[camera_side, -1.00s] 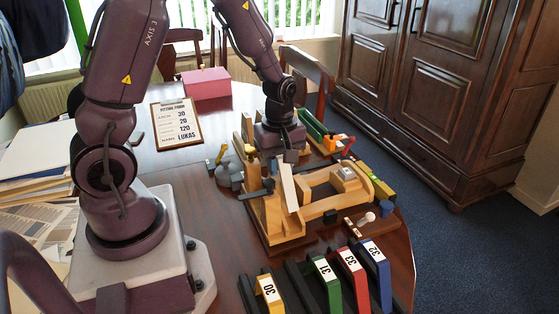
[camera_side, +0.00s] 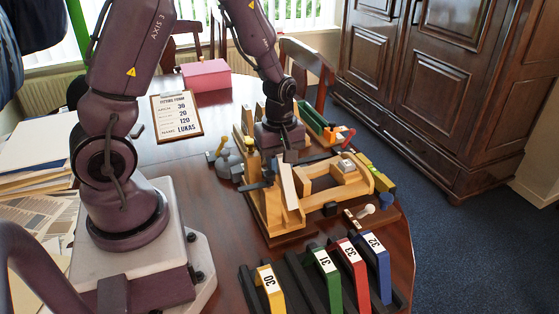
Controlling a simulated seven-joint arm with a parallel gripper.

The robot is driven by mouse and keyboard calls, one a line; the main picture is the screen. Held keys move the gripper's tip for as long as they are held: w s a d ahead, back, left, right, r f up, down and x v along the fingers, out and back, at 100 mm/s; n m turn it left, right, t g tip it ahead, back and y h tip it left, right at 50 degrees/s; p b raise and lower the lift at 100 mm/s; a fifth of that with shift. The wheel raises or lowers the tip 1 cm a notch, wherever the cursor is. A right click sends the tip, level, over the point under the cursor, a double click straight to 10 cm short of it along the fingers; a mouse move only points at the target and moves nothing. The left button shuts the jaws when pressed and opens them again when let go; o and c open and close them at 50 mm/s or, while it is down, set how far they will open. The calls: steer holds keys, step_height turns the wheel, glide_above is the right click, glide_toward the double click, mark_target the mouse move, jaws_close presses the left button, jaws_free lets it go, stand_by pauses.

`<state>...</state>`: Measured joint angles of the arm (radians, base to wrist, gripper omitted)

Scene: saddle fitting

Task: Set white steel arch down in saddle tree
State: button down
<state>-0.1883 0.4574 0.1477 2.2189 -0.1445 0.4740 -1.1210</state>
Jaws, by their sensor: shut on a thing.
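My gripper (camera_side: 291,155) points down over the wooden saddle tree (camera_side: 321,200) near the middle right of the table. It is shut on the white steel arch (camera_side: 289,186), of which a pale, tilted leg shows just below the fingers. The arch is at the left end of the tree, in front of its upright wooden parts. The fingertips are small and dark here. The arch's far leg is hidden, and I cannot tell whether the arch touches the tree.
A dark rack in front holds yellow (camera_side: 271,288), green (camera_side: 328,278), red (camera_side: 354,276) and blue (camera_side: 378,268) arches. A grey metal tool (camera_side: 228,163) stands left of the tree. A clipboard (camera_side: 176,116) and pink box (camera_side: 206,75) lie behind.

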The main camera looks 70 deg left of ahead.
steer(key=shift+f, duration=0.3)
